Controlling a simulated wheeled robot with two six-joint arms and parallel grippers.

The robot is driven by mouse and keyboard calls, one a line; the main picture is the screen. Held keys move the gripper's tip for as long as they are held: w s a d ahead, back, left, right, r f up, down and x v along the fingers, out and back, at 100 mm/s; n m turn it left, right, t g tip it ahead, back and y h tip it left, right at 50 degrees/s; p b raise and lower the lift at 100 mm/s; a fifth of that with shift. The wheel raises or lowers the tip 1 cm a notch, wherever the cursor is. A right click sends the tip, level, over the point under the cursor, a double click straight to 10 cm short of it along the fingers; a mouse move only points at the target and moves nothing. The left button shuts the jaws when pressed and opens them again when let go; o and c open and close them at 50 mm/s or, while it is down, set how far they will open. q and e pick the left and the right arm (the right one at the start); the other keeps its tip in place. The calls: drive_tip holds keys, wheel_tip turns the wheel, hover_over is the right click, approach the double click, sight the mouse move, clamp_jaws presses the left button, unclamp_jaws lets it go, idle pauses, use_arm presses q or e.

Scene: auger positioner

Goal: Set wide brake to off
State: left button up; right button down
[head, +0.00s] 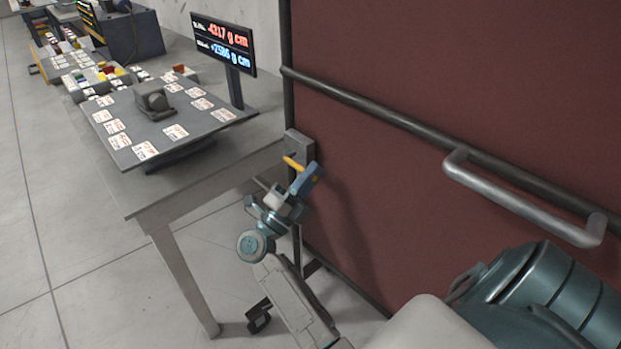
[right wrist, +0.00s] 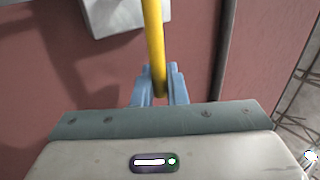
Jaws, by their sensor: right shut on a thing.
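The brake shows as a yellow lever (head: 291,162) on a grey box (head: 299,145), fixed at the left edge of a dark red panel. No label on it can be read. In the head view the lever points up and left from the gripper. My right gripper (head: 307,180) is at the lever with its blue fingers. In the right wrist view the fingers (right wrist: 159,88) are shut around the lower end of the yellow lever (right wrist: 154,40), and the grey box (right wrist: 122,15) is above. My left gripper is not in view.
The dark red panel (head: 430,120) fills the right side, with a grey rail and a protruding handle (head: 520,200). A table (head: 200,185) left of the gripper bears a tilted board with cards and a display (head: 224,45). Open floor lies at left.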

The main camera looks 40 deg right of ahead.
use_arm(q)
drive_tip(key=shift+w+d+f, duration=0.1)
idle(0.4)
use_arm(e)
drive_tip(key=c, duration=1.5)
unclamp_jaws()
drive_tip(key=shift+c, duration=0.2)
drive_tip(key=shift+w, duration=0.1)
drive_tip(key=shift+f, duration=0.1)
